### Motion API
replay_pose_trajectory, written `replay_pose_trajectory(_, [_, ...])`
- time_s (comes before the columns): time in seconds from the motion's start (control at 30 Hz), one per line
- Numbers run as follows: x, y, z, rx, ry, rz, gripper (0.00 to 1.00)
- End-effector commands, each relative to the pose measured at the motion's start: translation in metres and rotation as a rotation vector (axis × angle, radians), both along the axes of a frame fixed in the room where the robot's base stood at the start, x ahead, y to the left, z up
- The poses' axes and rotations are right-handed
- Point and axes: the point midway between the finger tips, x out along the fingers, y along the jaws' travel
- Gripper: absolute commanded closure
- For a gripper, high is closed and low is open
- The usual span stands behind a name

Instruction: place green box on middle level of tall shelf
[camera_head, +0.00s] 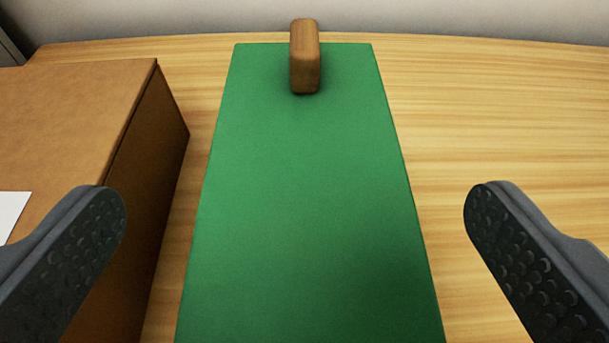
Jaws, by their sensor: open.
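The green box (300,220) lies in the middle of the view on a light wooden surface, running from the near edge of the picture to near the back. A small brown wooden block (305,60) stands at its far end; whether it is fixed there I cannot tell. My gripper (295,225) is open, with one dark, studded finger on each side of the green box and a gap to both sides. Nothing is between the fingers in contact with them. The near end of the green box is cut off by the frame. The tall shelf cannot be made out.
A brown cardboard-like box (80,110) stands close on the left, with a white label (12,212) on it; the left finger overlaps it in the picture. The wooden surface (500,120) is clear on the right. A grey wall (450,18) is behind.

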Motion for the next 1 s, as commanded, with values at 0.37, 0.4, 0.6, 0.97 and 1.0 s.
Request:
replay_pose_trajectory(0.37, [0.034,-0.005,-0.02,0.0,0.001,-0.001,0.0])
replay_pose_trajectory(0.4, [0.038,-0.005,-0.022,0.0,0.001,-0.001,0.0])
replay_pose_trajectory(0.6, [0.047,-0.004,-0.024,0.001,0.0,0.0,0.0])
replay_pose_trajectory(0.97, [0.046,-0.004,-0.024,0.001,0.0,0.0,0.39])
replay_pose_trajectory(1.0, [0.046,-0.004,-0.024,0.001,0.0,0.0,0.5])
